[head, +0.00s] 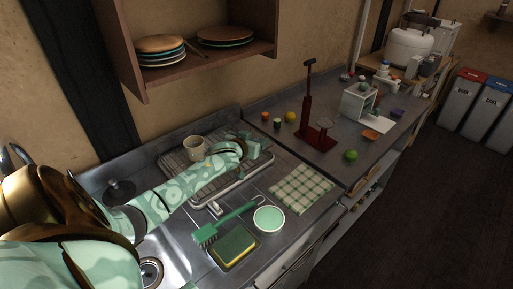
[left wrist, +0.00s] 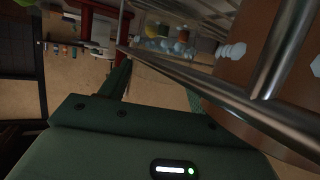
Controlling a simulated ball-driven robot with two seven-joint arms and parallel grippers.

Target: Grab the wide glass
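My left gripper (head: 254,147) is over the right part of the wire dish rack (head: 232,185), with the arm reaching across the sink from the left. In the left wrist view the two dark green fingers of my left gripper (left wrist: 158,82) stand apart, with nothing clearly held between them. A clear, see-through shape (left wrist: 165,42), possibly the wide glass, shows beyond the fingers behind metal rods; its outline is hard to tell. In the head view I cannot make out a glass; the hand hides part of the rack. My right gripper is not in view.
A cream mug (head: 194,147) stands on the rack's left side. A shelf with plates (head: 160,45) hangs above. A red stand (head: 308,110) is farther right.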

